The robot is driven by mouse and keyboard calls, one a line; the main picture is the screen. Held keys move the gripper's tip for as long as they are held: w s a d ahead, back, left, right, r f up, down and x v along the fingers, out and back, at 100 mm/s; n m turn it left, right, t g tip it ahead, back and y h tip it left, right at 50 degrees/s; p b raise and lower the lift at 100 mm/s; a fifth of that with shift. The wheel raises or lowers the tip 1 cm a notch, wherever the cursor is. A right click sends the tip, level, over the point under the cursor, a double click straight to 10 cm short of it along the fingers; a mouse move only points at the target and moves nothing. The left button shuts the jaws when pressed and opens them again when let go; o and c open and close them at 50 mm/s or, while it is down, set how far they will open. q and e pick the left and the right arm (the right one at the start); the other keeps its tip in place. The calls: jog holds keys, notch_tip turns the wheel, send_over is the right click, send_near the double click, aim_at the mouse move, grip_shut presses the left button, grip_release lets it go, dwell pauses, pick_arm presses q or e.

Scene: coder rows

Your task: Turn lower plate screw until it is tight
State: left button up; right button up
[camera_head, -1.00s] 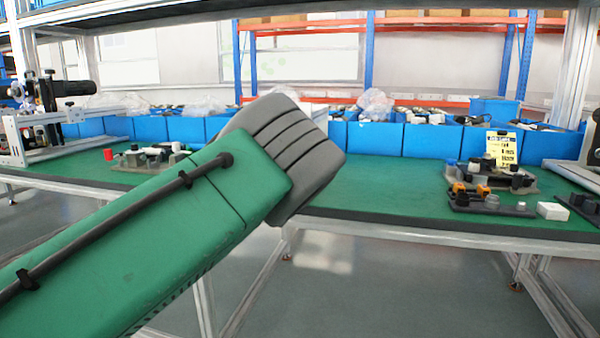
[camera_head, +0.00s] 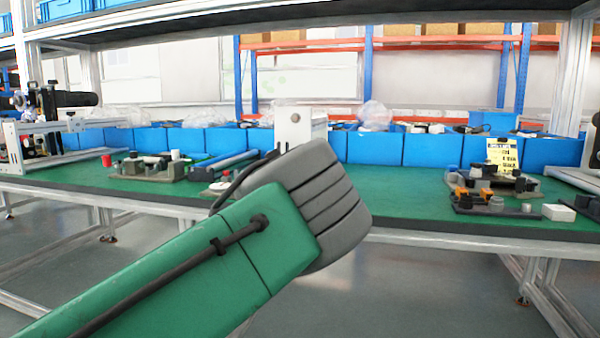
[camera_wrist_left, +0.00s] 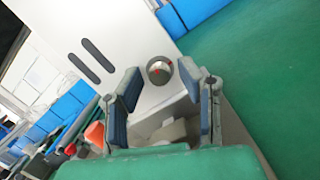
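My left arm comes in from the lower left of the head view and ends in a grey wrist part; its fingers are hidden there. In the left wrist view my left gripper (camera_wrist_left: 163,106) is open, its two padded fingers spread apart with nothing held. Between and beyond them is a white device (camera_wrist_left: 122,42) with two dark slots and a round dark-rimmed part (camera_wrist_left: 159,70) with red in it. A pale, blurred piece lies lower between the fingers. A white device (camera_head: 300,128) shows behind my wrist in the head view. I cannot make out the lower plate screw. My right gripper is not in view.
The green bench (camera_head: 400,205) carries small fixtures at left (camera_head: 150,165) and right (camera_head: 490,190), and a white block (camera_head: 558,212). Blue bins (camera_head: 375,147) line its back. A yellow sign (camera_head: 503,156) stands at the right. Green surface right of my wrist is clear.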

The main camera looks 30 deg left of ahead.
pick_arm(q)
jog(key=n+y+b, duration=0.1)
jog(key=n, duration=0.3)
jog(key=shift+f+n, duration=0.1)
jog(key=shift+n, duration=1.4)
jog(key=n+y, duration=0.1)
jog(key=n, duration=0.3)
jog(key=shift+d+g, duration=0.1)
jog(key=shift+g, duration=0.2)
jog(key=shift+c, duration=0.4)
